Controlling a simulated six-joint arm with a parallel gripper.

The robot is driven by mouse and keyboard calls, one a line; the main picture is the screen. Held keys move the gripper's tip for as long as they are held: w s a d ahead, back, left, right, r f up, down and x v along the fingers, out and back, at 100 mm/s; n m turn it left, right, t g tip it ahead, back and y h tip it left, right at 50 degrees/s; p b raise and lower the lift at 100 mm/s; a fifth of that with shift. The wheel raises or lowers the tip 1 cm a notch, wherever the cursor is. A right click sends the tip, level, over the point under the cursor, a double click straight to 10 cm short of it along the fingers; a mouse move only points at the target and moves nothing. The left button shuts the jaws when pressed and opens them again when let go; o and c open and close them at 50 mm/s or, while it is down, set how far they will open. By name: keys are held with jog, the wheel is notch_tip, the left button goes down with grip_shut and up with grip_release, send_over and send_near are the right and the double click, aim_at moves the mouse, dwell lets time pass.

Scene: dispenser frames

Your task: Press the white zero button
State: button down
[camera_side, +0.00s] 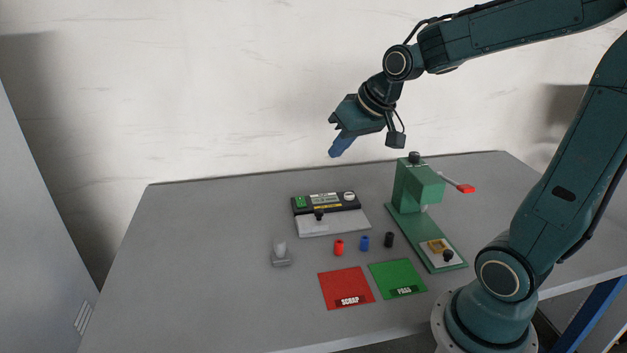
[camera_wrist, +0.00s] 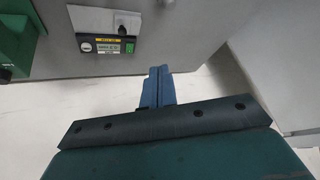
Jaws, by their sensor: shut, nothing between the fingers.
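The white zero button (camera_side: 349,196) is a round white disc at the right end of the black panel (camera_side: 328,209) of a measuring device. In the wrist view the white button (camera_wrist: 86,46) is at the left end of that panel, beside a small display (camera_wrist: 108,47). My gripper (camera_side: 336,153) has blue fingers, shut and empty, pointing down and to the left. It is high in the air, above the device in the side picture and apart from it. In the wrist view its fingertips (camera_wrist: 160,70) are right of the device.
A green button (camera_side: 301,202) is at the panel's other end, with a white plate (camera_side: 333,223) in front. A green press (camera_side: 412,192) with a red-tipped lever stands right. Small red, blue and black cylinders, a grey stand (camera_side: 281,256), red (camera_side: 345,281) and green mats (camera_side: 390,268) lie nearer.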

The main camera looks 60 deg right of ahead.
jog(key=w+d+f+m+t, duration=0.1)
jog(key=w+d+f+m, duration=0.1)
jog(key=w+d+f, duration=0.3)
jog(key=w+d+f+m, duration=0.1)
jog(key=w+d, duration=0.2)
jog(key=d, duration=0.4)
jog(key=m+t+h, duration=0.1)
jog(key=m, duration=0.3)
send_over(352, 196)
notch_tip(352, 196, down, 10)
jog(key=shift+f, duration=0.25)
jog(key=shift+f, duration=0.2)
jog(key=shift+f, duration=4.2)
jog(key=shift+f, duration=0.9)
jog(key=shift+r, duration=0.85)
